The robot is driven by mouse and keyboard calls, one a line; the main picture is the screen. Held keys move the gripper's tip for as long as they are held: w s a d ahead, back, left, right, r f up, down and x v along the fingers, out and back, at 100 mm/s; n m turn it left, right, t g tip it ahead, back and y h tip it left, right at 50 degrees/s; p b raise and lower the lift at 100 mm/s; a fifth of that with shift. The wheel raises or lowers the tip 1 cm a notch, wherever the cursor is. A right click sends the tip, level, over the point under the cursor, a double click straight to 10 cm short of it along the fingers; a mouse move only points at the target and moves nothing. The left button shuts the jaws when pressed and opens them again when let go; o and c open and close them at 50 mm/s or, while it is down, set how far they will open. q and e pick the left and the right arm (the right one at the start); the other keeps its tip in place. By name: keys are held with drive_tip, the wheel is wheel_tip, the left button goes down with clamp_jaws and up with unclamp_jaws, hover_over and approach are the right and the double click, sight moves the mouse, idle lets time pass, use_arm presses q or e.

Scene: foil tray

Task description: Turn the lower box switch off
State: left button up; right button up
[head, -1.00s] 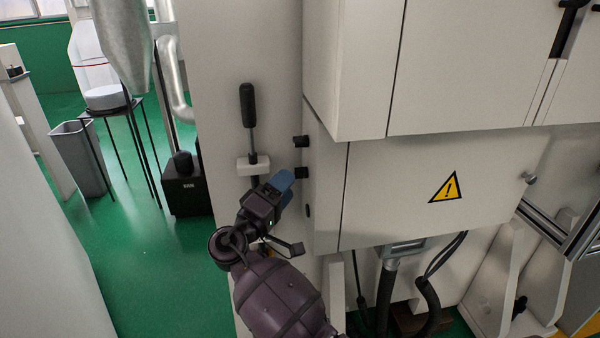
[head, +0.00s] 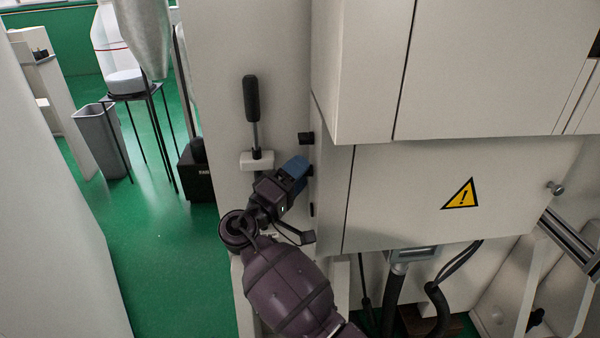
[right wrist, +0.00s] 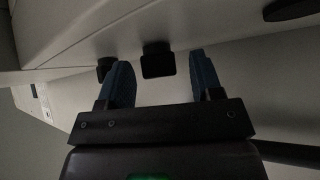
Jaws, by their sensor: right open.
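The lower box (head: 400,190) is a pale cabinet with a yellow warning triangle. Two black switches stick out from its left side, an upper one (head: 306,138) and a lower one (head: 310,171), the lower partly hidden behind my blue fingers. My right gripper (head: 300,167) is at the lower switch in the head view. In the right wrist view my right gripper (right wrist: 160,72) is open, with one black switch (right wrist: 157,58) ahead between its fingertips. The other switch (right wrist: 105,67) is beside the left finger. Contact cannot be told. My left gripper is not in view.
A lever with a black handle (head: 251,98) stands on the panel just left of my right gripper. A larger cabinet (head: 460,70) overhangs the box above. Black hoses (head: 392,290) hang below it. Green floor (head: 170,270) is open at the left.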

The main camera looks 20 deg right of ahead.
drive_tip(key=c, duration=0.9)
use_arm(q)
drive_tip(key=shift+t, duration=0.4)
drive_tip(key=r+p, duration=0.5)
drive_tip(key=p, duration=0.1)
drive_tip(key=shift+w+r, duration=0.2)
use_arm(e)
drive_tip(key=n+y, duration=0.2)
drive_tip(key=n, duration=0.1)
drive_tip(key=n+y, duration=0.1)
drive_tip(key=shift+r+n+g+y, duration=0.25)
drive_tip(key=shift+n+g+y, duration=0.05)
drive_tip(key=shift+g+y, duration=0.1)
drive_tip(key=shift+c, duration=0.2)
drive_tip(key=o, duration=0.9)
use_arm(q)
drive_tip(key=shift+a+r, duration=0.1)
use_arm(e)
drive_tip(key=shift+o, duration=0.2)
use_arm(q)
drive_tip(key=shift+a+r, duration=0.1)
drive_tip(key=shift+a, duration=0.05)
use_arm(e)
drive_tip(key=shift+s, duration=0.1)
